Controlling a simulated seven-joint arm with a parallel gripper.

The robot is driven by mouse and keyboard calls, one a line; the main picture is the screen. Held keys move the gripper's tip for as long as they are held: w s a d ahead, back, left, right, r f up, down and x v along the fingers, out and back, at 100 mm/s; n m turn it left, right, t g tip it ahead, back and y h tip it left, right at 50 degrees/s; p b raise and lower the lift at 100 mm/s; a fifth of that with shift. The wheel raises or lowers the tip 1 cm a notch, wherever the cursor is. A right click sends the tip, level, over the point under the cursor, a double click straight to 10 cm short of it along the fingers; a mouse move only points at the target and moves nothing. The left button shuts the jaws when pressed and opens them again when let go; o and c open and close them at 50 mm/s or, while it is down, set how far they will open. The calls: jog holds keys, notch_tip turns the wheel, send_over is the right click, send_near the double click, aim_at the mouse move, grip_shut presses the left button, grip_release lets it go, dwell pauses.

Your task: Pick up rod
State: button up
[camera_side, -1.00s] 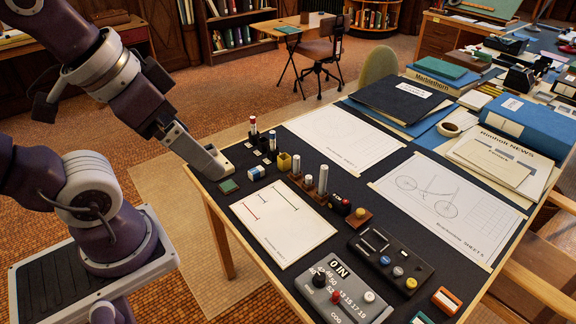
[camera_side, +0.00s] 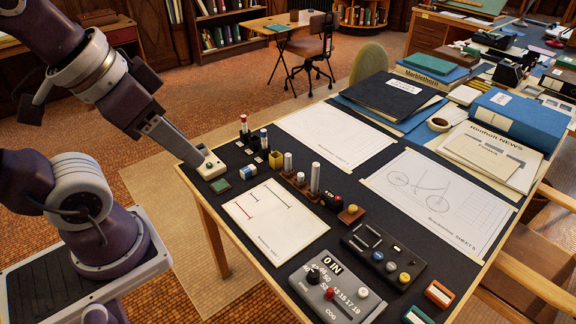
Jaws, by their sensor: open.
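Several pale cylinders stand upright in a wooden block at the table's middle left; the taller one (camera_side: 315,177) and shorter ones (camera_side: 300,179) could each be the rod. I cannot tell which one the task means. Short pale bars also lie in slots of a dark panel (camera_side: 388,254). My gripper (camera_side: 202,156) is open at the table's left corner, left of the cylinders and apart from them. Its fingertips are small and hard to make out. A pale block with a green dot (camera_side: 211,168) is at its tip; I cannot tell whether it touches.
A drawing sheet (camera_side: 270,232) and a grey dial box (camera_side: 335,293) lie in front. Folders and books (camera_side: 400,97) fill the far side.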

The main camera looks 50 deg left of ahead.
jog(key=n+g, duration=0.6)
jog(key=n, duration=1.2)
send_over(288, 155)
jog(key=f, duration=1.7)
jog(key=w+f, duration=0.1)
jog(key=f, duration=0.7)
jog(key=shift+d+f, duration=0.15)
jog(key=shift+f, duration=0.25)
jog(key=f, duration=0.5)
jog(key=s+f, duration=0.1)
jog(key=f, duration=0.2)
jog(key=shift+r, duration=0.1)
jog(key=shift+c, duration=0.5)
